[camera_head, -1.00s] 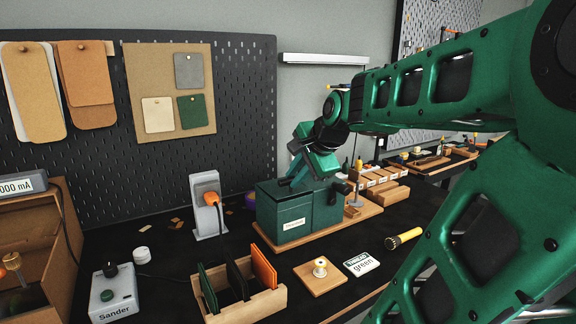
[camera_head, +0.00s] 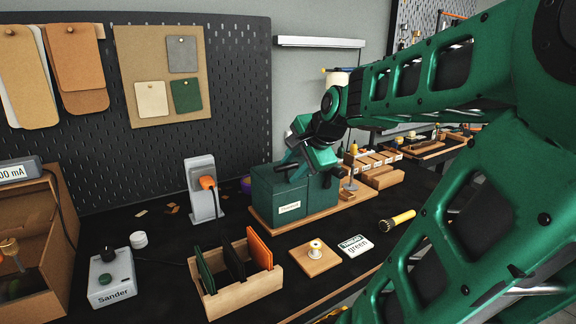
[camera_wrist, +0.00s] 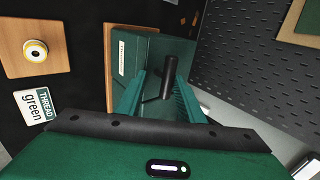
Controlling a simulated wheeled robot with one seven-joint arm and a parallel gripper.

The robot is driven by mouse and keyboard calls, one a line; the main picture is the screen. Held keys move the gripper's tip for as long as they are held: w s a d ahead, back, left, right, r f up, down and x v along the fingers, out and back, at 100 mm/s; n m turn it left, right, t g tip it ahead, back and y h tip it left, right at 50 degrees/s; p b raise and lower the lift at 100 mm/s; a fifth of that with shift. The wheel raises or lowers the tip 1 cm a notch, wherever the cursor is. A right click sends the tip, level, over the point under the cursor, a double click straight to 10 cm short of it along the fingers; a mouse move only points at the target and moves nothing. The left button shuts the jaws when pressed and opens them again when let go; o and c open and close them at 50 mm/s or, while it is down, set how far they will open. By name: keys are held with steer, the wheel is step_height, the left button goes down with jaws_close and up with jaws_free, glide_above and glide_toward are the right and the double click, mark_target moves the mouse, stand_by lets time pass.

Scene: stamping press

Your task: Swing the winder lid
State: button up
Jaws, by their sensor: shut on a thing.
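The winder (camera_head: 277,207) is a dark green box with a small label on its front, standing on a wooden base board (camera_head: 262,222). In the wrist view its green lid (camera_wrist: 150,50) shows with a dark cylindrical handle (camera_wrist: 169,72) standing up from it. My gripper (camera_head: 292,163) is over the top of the winder. In the wrist view my gripper (camera_wrist: 163,95) has its two green fingers on either side of the handle, shut on it. The lid looks down or nearly so; its exact angle is hard to tell, as my gripper covers part of the top.
A wooden rack (camera_head: 240,285) with coloured plates, a spool on a wooden block (camera_head: 313,260), a thread card (camera_head: 355,245) and a flashlight (camera_head: 397,220) lie in front. A grey stand with an orange plug (camera_head: 203,190) is left of the winder. A pegboard (camera_head: 110,170) rises behind.

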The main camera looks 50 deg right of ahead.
steer(key=shift+o, duration=0.2)
steer(key=shift+s+a+f, duration=0.1)
steer(key=shift+s+f, duration=0.2)
steer(key=shift+f, duration=0.3)
steer(key=shift+o, duration=0.2)
steer(key=shift+r, duration=0.15)
steer(key=v, duration=1)
steer(key=shift+w+r, duration=0.1)
steer(key=shift+r, duration=0.35)
steer(key=shift+c, duration=0.4)
steer(key=s+a+f+n+g, duration=0.2)
steer(key=s+a+f+n, duration=0.1)
steer(key=f, duration=0.3)
steer(key=s+a+f+n+g+y, duration=0.1)
steer(key=s+a+f+n+g, duration=0.2)
steer(key=f+n, duration=0.3)
steer(key=s+a+f+n+g+y, duration=0.1)
steer(key=s+a+f+n+g, duration=0.2)
steer(key=f, duration=0.5)
steer(key=shift+s+a+n, duration=0.25)
steer(key=shift+s+n, duration=0.15)
steer(key=shift+n, duration=0.2)
steer(key=shift+s+a+n, duration=0.25)
steer(key=shift+s+n, duration=0.15)
steer(key=shift+n, duration=0.2)
